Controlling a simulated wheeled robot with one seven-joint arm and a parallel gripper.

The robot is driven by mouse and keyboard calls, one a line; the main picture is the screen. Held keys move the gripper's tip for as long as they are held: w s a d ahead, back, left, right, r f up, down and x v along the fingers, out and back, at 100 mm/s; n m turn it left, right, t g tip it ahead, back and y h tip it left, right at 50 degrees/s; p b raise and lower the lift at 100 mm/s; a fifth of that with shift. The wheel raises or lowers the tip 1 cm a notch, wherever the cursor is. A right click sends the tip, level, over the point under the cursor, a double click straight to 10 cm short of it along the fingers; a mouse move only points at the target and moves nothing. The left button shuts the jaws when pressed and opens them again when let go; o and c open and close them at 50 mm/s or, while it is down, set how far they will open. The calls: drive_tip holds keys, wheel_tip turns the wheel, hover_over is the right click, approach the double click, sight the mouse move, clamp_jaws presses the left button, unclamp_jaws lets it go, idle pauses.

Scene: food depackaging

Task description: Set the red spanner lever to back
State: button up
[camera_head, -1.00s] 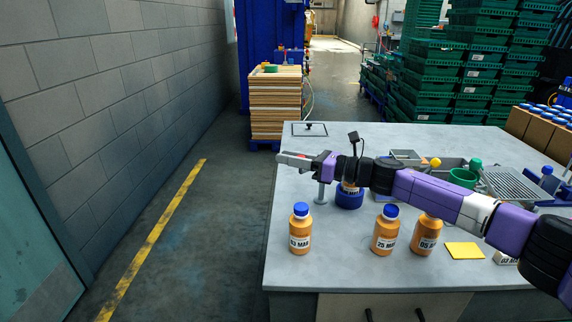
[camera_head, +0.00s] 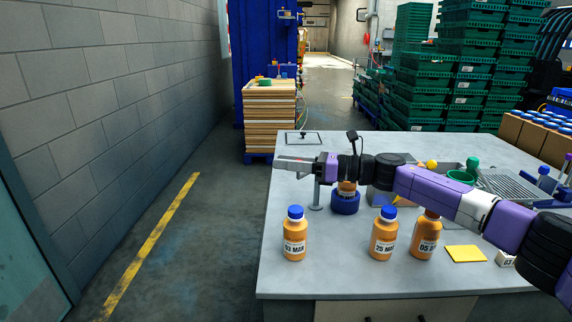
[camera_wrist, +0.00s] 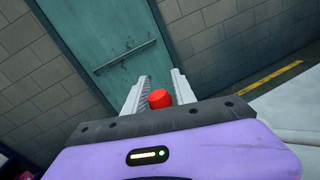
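My gripper (camera_head: 280,164) reaches left over the table, level, above a thin grey post (camera_head: 318,190). In the wrist view, its two pale fingers (camera_wrist: 160,85) stand apart, and a red rounded knob (camera_wrist: 160,98) shows between them, close to both. The knob looks like the end of the red spanner lever; whether the fingers touch it is unclear. The rest of the lever is hidden. In the head view no red part of it shows. A blue round holder (camera_head: 345,204) with an orange bottle (camera_head: 347,187) stands just right of the post, partly behind my wrist.
Orange bottles with blue caps stand at the table front, at left (camera_head: 294,235) and centre (camera_head: 384,232); another (camera_head: 424,238) stands beside my arm. A yellow note (camera_head: 465,254) lies right. A green cup (camera_head: 460,177) and metal trays stand behind my arm.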

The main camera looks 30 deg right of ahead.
drive_tip(key=shift+o, duration=0.8)
drive_tip(key=shift+f, duration=0.1)
drive_tip(key=v, duration=0.8)
drive_tip(key=shift+b, duration=0.45)
